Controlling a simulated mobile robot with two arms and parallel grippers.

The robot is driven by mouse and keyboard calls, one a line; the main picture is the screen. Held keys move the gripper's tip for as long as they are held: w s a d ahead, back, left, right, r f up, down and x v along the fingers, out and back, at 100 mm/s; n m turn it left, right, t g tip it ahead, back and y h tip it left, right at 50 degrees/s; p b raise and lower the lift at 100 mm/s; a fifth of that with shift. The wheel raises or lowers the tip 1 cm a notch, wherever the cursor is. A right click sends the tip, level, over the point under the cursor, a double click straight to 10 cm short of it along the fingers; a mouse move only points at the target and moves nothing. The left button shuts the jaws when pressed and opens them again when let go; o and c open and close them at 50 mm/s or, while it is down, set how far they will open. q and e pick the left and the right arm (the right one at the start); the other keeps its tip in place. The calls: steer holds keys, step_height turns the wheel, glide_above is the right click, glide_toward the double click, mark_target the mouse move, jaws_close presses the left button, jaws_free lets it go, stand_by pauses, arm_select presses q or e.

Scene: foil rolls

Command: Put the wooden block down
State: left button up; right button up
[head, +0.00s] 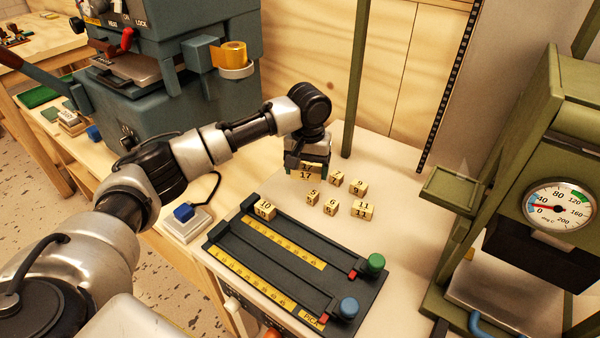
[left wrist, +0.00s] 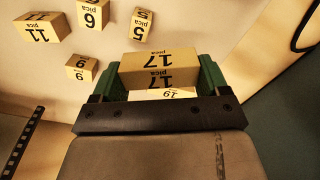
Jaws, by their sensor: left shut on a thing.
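My left gripper (head: 307,169) reaches over the white worktop, pointing down. It is shut on a wooden block marked 17 (head: 305,173), low at the worktop. In the left wrist view this block (left wrist: 158,67) sits between the green fingers (left wrist: 160,78). Part of another pale block (left wrist: 163,94) with a number shows between it and the gripper's dark bar, mostly hidden. I cannot tell whether the held block touches the worktop. My right gripper is not in view.
Loose wooden blocks stand nearby, including 11 (head: 362,210), 9 (head: 358,187), 6 (head: 331,207) and 5 (head: 312,198). A green post (head: 355,80) rises behind; a press with a gauge (head: 559,204) stands right.

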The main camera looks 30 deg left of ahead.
arm_select(q)
steer(key=s+d+r, duration=0.3)
steer(key=d+r, duration=0.2)
steer(key=d, duration=0.3)
steer(key=s+a+f+m+p, duration=0.1)
steer(key=s+m+p, duration=0.3)
steer(key=s, duration=1.3)
steer(key=w+d+r+p, duration=0.4)
steer(key=w+d+p, duration=0.1)
steer(key=w+d, duration=0.25)
glide_above(299, 232)
steer(key=shift+m, duration=0.3)
step_height(299, 232, down, 7)
steer(key=shift+f, duration=2.1)
steer(key=shift+f, duration=0.15)
steer(key=shift+f+p, duration=0.35)
steer(key=shift+p, duration=0.05)
steer(key=shift+f, duration=0.1)
steer(key=o, duration=1)
steer(key=shift+c, duration=0.2)
